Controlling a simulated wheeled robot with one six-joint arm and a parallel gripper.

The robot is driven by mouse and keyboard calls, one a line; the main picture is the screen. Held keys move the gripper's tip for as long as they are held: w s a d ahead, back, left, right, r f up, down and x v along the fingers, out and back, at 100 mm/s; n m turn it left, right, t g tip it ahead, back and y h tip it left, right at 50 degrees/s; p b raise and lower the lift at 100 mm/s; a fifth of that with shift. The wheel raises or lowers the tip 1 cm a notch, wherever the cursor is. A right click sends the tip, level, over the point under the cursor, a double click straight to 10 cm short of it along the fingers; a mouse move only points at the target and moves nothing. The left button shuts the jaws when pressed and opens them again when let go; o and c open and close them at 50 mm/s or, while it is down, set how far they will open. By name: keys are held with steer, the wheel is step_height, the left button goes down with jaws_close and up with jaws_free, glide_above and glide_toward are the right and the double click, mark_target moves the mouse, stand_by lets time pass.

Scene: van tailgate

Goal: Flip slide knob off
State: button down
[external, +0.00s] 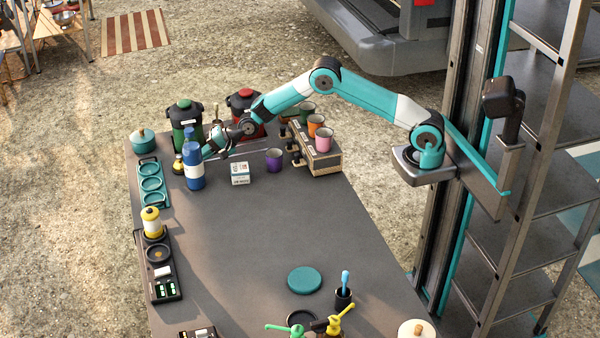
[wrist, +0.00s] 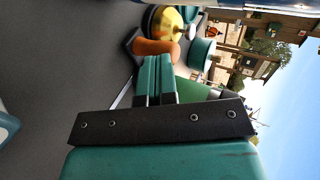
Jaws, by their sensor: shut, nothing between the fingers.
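My gripper (external: 208,152) is at the far left of the table, beside the blue bottle. In the wrist view its two teal fingers (wrist: 155,78) are pressed together with nothing between them. A rounded orange piece (wrist: 156,47) lies just beyond the fingertips; I cannot tell whether they touch. A yellow rounded object (wrist: 166,22) on a dark base is behind it, and also shows partly hidden by the bottle in the external view (external: 179,163). I cannot make out a slide knob for certain in either view.
The blue bottle (external: 193,168) and white box (external: 240,173) stand close to my gripper. Green (external: 184,122) and red (external: 246,105) dispensers are behind; the teal pot (external: 143,141) is left. A black panel with green displays (external: 165,283) lies at the left edge. The middle of the table is clear.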

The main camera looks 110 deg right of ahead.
steer(key=shift+w+r, duration=0.15)
steer(key=shift+s+a+r+p, duration=0.1)
steer(key=shift+s+r+p, duration=0.25)
steer(key=shift+p, duration=0.1)
steer(key=p+v, duration=0.3)
steer(key=v, duration=0.6)
steer(key=shift+s+f, duration=0.2)
